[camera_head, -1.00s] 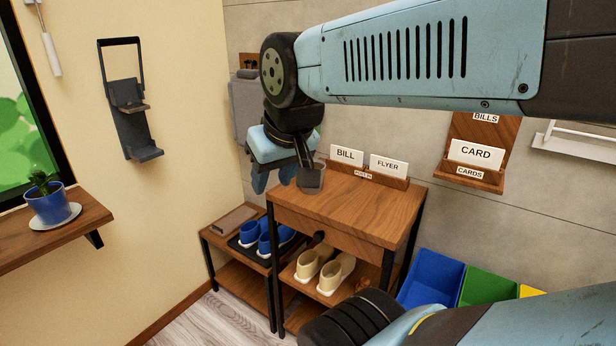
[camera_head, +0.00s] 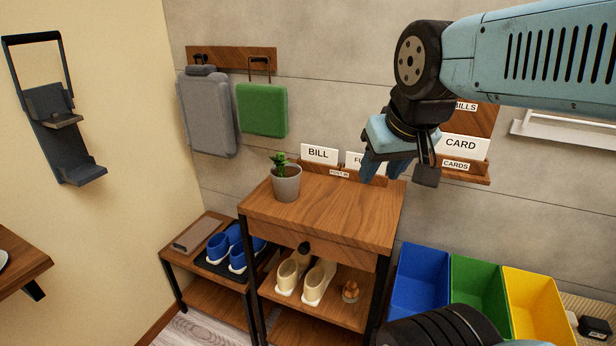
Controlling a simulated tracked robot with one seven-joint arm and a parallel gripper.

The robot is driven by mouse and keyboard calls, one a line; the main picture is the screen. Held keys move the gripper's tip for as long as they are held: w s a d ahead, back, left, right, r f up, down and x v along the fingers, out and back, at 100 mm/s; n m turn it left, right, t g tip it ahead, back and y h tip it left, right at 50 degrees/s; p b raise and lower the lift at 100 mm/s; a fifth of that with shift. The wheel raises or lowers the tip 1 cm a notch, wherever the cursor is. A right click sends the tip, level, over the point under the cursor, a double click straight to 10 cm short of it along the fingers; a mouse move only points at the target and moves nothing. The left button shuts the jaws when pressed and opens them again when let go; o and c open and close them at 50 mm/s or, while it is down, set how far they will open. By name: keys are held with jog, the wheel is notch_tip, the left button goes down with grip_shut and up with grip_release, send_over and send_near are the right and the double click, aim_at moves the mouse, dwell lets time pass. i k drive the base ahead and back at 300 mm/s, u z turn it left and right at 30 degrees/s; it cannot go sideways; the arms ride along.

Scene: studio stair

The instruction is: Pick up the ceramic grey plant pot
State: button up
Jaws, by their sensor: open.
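The grey plant pot (camera_head: 286,187) holds a small green plant and stands upright on the top of the wooden cabinet (camera_head: 337,216), near its back left corner. My gripper (camera_head: 383,172) hangs to the right of the pot, in front of the mail holder on the wall. There is a clear gap between the gripper and the pot in the picture. The gripper's height above the cabinet top is hard to tell.
A holder with BILL cards (camera_head: 319,154) stands behind the cabinet top. A card rack (camera_head: 462,167) is on the wall at right. Blue, green and yellow bins (camera_head: 536,305) stand lower right. Shoes (camera_head: 305,278) sit on the shelf below. The front of the cabinet top is clear.

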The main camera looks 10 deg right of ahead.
aim_at(286, 176)
jog(key=u, duration=0.45)
jog(key=i, duration=0.15)
jog(key=z, duration=3)
jog(key=k, duration=1.6)
jog(key=u, duration=1)
jog(key=i, duration=0.55)
jog(key=z, duration=0.1)
